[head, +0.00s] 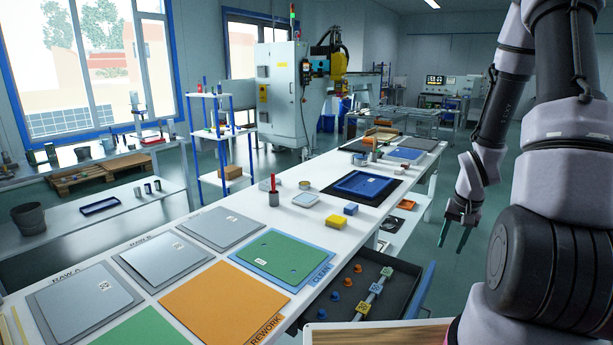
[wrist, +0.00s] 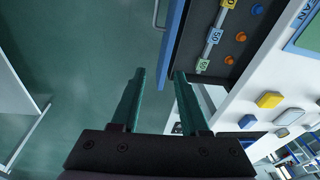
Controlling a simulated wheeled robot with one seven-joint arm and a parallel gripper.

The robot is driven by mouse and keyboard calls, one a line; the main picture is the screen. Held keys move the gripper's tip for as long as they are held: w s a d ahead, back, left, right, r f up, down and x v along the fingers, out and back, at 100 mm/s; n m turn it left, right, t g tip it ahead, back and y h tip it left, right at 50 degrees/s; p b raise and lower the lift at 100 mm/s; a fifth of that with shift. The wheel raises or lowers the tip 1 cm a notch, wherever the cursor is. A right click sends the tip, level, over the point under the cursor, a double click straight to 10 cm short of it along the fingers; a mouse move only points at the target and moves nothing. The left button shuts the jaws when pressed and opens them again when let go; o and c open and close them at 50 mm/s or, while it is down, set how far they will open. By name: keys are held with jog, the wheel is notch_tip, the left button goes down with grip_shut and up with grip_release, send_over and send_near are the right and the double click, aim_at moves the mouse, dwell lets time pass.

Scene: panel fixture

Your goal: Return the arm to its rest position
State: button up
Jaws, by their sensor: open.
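My gripper (head: 456,236) hangs from my arm at the right of the head view, fingers pointing down, to the right of the long white table (head: 322,212). In the wrist view the two green fingers of my gripper (wrist: 158,76) are apart with nothing between them. Bare floor and the edge of an open drawer show past the fingertips. My upper arm fills the right side of the head view and hides what is behind it.
The dark open drawer (head: 333,308) with a blue front (head: 421,290) juts out from the table and holds orange and blue knobs. A green panel (head: 275,252) lies on the CLEAN area. Open floor (head: 425,240) lies around my gripper.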

jog(key=s+a+r+t, duration=0.1)
jog(key=a+r, duration=0.2)
jog(key=r, duration=0.9)
jog(key=s+a+r+t, duration=0.15)
jog(key=a+r, duration=0.25)
jog(key=r, duration=0.7)
jog(key=s+a+r+n+t+y, duration=0.1)
jog(key=s+a+r+n+t, duration=0.1)
jog(key=s+a+r, duration=0.6)
jog(key=s+r, duration=0.3)
jog(key=r, duration=0.2)
jog(key=shift+r+t+y, duration=0.2)
jog(key=shift+t+y, duration=0.15)
jog(key=shift+y, duration=0.05)
